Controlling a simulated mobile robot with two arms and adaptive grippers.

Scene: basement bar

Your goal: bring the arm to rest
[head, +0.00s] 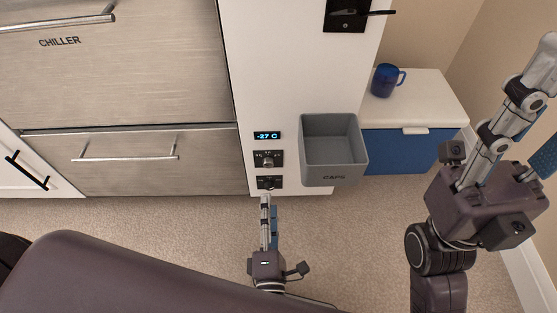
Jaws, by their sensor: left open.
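My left gripper (268,208) is at the lower middle of the head view, pointing up the picture. It is seen nearly edge-on, with its jaws open and nothing visible in them. Its tips are just below the lower control knob (269,182) on the white panel; I cannot tell whether they touch it. My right gripper (540,110) is at the right edge, its fingers spread apart and pointing up and right. It looks open and empty, partly cut off by the picture edge.
A grey CAPS bin (333,180) is fixed to the white panel (285,70), right of the knobs. A blue mug (385,80) stands on a white-topped blue cabinet (430,100). Chiller drawers (110,75) are at left. Carpet (365,235) lies clear between my grippers.

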